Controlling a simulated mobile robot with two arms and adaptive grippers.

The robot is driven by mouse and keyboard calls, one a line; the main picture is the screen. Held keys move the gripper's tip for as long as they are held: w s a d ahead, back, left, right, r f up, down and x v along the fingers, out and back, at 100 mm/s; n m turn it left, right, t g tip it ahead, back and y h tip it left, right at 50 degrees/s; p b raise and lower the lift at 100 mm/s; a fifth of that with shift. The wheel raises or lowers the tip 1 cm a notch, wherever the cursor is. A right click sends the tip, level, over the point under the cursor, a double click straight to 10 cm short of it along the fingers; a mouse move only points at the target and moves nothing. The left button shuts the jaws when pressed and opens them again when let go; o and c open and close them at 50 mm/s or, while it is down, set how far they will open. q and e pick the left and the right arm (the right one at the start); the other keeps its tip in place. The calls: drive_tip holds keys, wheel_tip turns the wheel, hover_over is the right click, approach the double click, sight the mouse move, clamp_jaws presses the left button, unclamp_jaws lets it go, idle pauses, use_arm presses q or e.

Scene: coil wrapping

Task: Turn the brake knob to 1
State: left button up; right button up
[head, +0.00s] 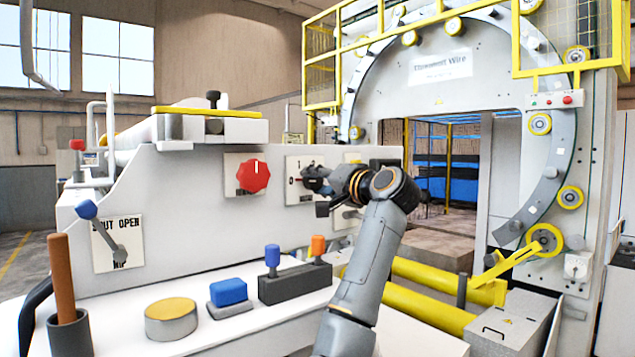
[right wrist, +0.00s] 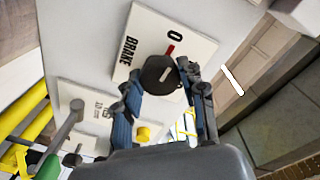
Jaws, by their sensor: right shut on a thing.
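The brake knob (right wrist: 158,72) is a round black knob on a white plate (right wrist: 137,35) marked "BRAKE" and "0". A red mark lies at its edge on the side of the 0. In the right wrist view, the blue-padded fingers of my right gripper (right wrist: 162,84) are shut on opposite sides of the knob. In the head view, my right gripper (head: 318,187) is at the brake plate (head: 293,165) and partly covers it. A "1" shows at the plate's top and a "0" at its left. My left gripper is not in view.
A red knob (head: 253,176) sits left of the brake plate on the same panel. Below are a block with blue and orange levers (head: 295,283), a blue button (head: 228,292) and a yellow-topped button (head: 171,318). The ring machine (head: 440,70) stands at the right.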

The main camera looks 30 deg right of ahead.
drive_tip(key=m+p, duration=0.1)
drive_tip(key=m, duration=0.4)
drive_tip(key=shift+r+m, duration=0.1)
drive_tip(key=shift+m, duration=0.3)
drive_tip(key=m+p, duration=0.1)
drive_tip(key=m, duration=0.3)
drive_tip(key=shift+m+p, duration=0.4)
drive_tip(key=o, duration=1.1)
drive_tip(key=shift+d, duration=0.1)
drive_tip(key=shift+o, duration=0.2)
drive_tip(key=s, duration=1.2)
drive_tip(key=shift+d+r, duration=0.15)
drive_tip(key=shift+d, duration=0.15)
drive_tip(key=shift+g, duration=0.3)
